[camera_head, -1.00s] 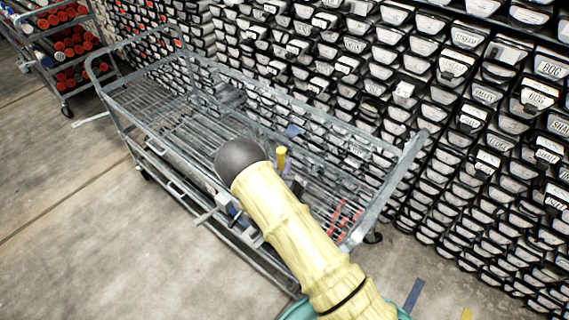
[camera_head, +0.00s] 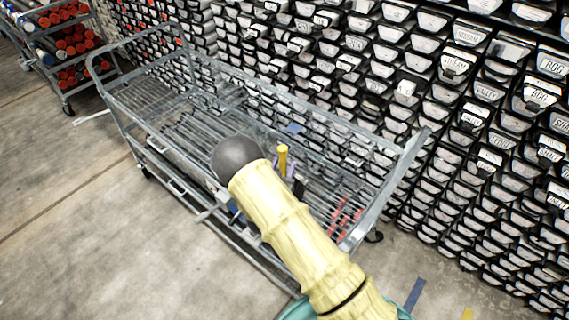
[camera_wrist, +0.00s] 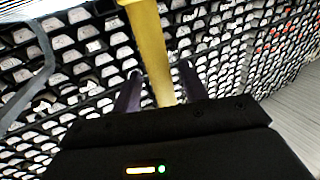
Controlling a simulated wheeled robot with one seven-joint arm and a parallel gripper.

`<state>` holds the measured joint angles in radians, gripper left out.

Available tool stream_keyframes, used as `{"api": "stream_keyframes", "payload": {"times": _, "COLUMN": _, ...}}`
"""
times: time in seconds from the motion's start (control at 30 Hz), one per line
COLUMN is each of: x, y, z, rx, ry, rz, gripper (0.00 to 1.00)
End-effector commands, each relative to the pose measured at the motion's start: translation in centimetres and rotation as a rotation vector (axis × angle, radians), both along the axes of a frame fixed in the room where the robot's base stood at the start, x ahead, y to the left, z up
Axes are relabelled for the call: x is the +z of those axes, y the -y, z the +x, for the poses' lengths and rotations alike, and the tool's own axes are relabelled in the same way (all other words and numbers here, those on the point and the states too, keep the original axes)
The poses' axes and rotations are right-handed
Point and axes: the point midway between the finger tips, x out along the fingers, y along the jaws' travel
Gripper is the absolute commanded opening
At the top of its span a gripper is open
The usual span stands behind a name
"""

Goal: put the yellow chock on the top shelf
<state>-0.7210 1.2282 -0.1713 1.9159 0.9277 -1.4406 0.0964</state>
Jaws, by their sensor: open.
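The yellow chock (camera_head: 283,160) shows as an upright yellow bar just right of my arm in the head view, over the cart's upper wire shelf (camera_head: 190,135). In the wrist view the chock (camera_wrist: 150,45) runs between the two dark fingers of my gripper (camera_wrist: 160,82) and out past the top edge. The fingers are open, with a gap visible beside the chock. My gripper (camera_head: 290,178) is mostly hidden behind my arm in the head view. I cannot tell what the chock's lower end rests on.
The grey cart has raised rails (camera_head: 405,165) at its ends and along its sides. Red pieces (camera_head: 342,215) lie at its right end, and a small blue piece (camera_head: 294,128) near its back. Racks of labelled trays (camera_head: 480,120) stand behind. The shelf's left part is clear.

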Motion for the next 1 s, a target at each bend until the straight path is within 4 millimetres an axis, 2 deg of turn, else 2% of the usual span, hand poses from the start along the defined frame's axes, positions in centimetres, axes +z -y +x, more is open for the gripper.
{"api": "stream_keyframes", "payload": {"times": 0.3, "x": -0.4, "y": -1.9, "z": -6.2, "rx": 0.004, "ry": -0.002, "rz": 0.0, "gripper": 0.43}}
{"api": "stream_keyframes", "payload": {"times": 0.5, "x": -0.3, "y": -2.5, "z": -8.9, "rx": 0.003, "ry": -0.001, "rz": -0.001, "gripper": 0.43}}
{"api": "stream_keyframes", "payload": {"times": 0.63, "x": -0.1, "y": -2.7, "z": -9.6, "rx": 0.001, "ry": 0.0, "rz": -0.001, "gripper": 0.43}}
{"api": "stream_keyframes", "payload": {"times": 1.0, "x": -0.1, "y": -2.7, "z": -9.5, "rx": 0.001, "ry": 0.0, "rz": -0.001, "gripper": 0.43}}
